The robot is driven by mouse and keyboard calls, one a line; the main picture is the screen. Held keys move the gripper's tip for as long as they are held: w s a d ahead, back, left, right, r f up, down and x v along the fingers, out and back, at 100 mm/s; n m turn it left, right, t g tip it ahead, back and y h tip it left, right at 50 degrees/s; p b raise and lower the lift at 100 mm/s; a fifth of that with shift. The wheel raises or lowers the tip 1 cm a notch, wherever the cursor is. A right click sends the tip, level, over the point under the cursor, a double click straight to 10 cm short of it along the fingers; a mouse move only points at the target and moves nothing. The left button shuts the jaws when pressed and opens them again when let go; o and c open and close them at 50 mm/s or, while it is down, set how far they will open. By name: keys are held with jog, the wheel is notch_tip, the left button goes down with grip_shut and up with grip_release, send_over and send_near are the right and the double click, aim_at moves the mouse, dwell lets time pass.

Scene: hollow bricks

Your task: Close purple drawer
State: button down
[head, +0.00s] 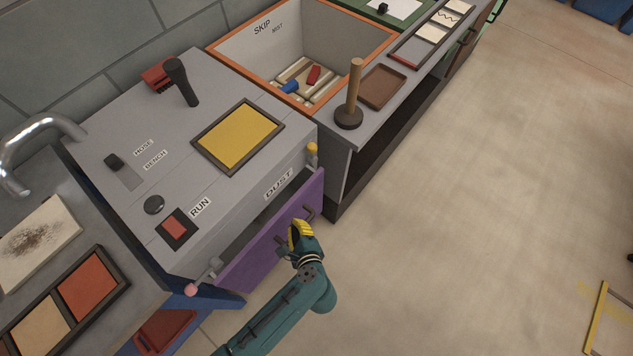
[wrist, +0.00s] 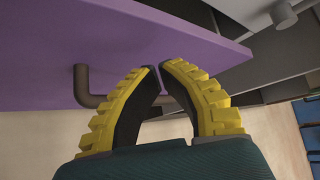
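The purple drawer (head: 262,243) is in the front of the grey bench below the DUST label. A dark gap between its purple front and the bench body shows it standing partly open. Its dark bar handle (head: 310,213) sticks out from the front. In the head view, my gripper (head: 297,228) is at the handle and covers its middle. In the wrist view, my yellow and black fingers (wrist: 158,68) have their tips almost together. The purple front (wrist: 60,50) and the bent handle (wrist: 88,95) lie behind them. Nothing is clearly held; contact cannot be told.
A pink-tipped knob (head: 192,289) and a yellow-tipped knob (head: 312,149) stand at the drawer's two ends. The bench top carries a black lever (head: 181,82) and a yellow panel (head: 238,137). The skip bin (head: 232,50) lies beyond. The floor (head: 460,200) at right is mostly clear.

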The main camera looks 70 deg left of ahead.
jog(key=w+d+n+t+y+b, duration=0.2)
jog(key=w+n+t+y+b, duration=0.25)
jog(key=w+b, duration=0.85)
jog(key=s+b+x, duration=0.1)
jog(key=b+x, duration=0.3)
jog(key=x, duration=0.9)
jog(key=shift+s+a, duration=0.35)
